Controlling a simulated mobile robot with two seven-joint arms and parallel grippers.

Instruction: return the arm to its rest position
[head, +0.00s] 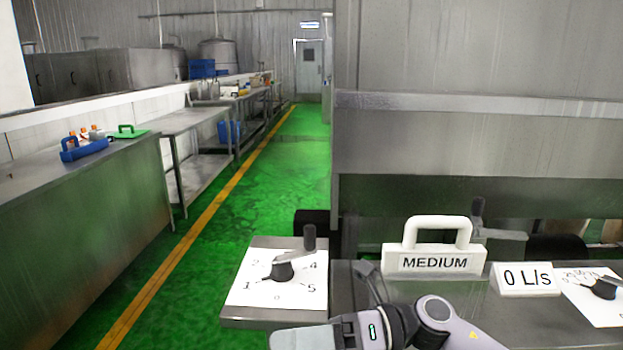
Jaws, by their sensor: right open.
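My right arm comes in at the bottom right and bends at a round grey joint. Its right gripper (289,338) points left along the bottom edge, just in front of the left dial panel. I see no object in it, and its lower part is cut off by the frame. The left dial panel (240,313) has a white face numbered up to 5 and a dark knob with an upright handle (309,238). The gripper shows apart from this handle. My left gripper is not in view.
A white MEDIUM block (433,264) and a 0 L/s sign (525,279) stand on the steel ledge. Another dial (604,287) sits at the right. A grey machine (470,130) rises behind. A green floor aisle (275,160) is open at left, beside a steel counter (80,195).

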